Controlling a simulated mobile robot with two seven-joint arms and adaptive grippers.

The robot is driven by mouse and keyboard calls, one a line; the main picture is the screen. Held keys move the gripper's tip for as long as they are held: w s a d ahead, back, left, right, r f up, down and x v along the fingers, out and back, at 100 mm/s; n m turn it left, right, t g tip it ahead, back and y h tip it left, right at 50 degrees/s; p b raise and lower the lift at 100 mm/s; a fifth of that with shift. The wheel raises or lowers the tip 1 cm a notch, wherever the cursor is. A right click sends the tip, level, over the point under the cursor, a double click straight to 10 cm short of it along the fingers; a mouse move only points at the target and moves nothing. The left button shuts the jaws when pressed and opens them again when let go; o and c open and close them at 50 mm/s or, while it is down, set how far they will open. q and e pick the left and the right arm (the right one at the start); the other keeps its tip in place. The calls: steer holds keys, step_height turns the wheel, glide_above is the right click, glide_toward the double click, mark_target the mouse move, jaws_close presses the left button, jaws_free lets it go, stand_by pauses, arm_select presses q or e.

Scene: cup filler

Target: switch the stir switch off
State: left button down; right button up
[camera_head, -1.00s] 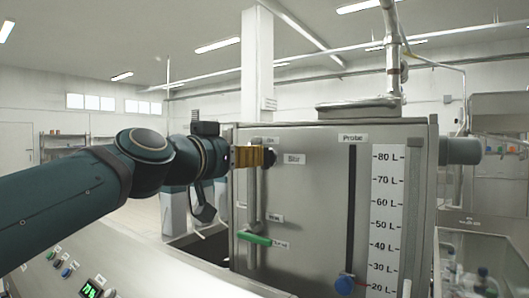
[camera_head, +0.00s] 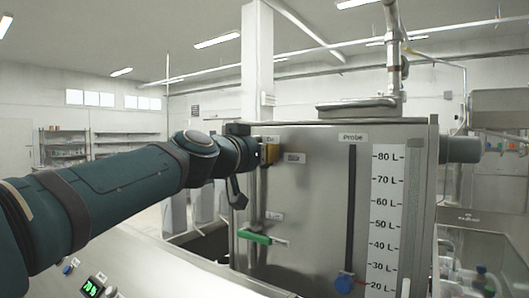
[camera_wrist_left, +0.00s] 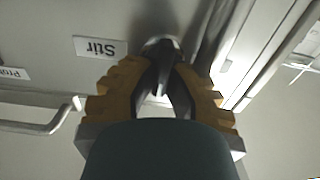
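The stir switch is a dark knob on a pale metal base (camera_wrist_left: 165,42) beside the "Stir" label (camera_wrist_left: 100,47), on the front of the steel tank (camera_head: 315,220). The lever's exact position is hidden. My right gripper is not in view.
A vertical pipe and a green-handled valve (camera_head: 255,237) are below the gripper. A probe with a blue knob (camera_head: 344,284) hangs beside the litre scale (camera_head: 388,222). A crate with bottles is at right.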

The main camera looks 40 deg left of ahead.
arm_select(q)
steer(key=shift+n, duration=0.4)
steer(key=n, duration=0.3)
steer(key=shift+a+n, duration=0.15)
steer(key=shift+n, duration=0.15)
steer(key=shift+s+a+f+n+p, duration=0.15)
steer(key=shift+n+p, duration=0.2)
steer(key=shift+n, duration=1.9)
steer(key=shift+w+a+f+n+p, duration=0.1)
steer(key=shift+f+n+p, duration=0.15)
steer(key=shift+n, duration=2.05)
steer(key=shift+s+a+f+n+p, duration=0.15)
steer(key=shift+n+p, duration=0.25)
steer(key=shift+n, duration=1.85)
steer(key=shift+w, duration=0.1)
steer(key=c, duration=1)
jaws_free()
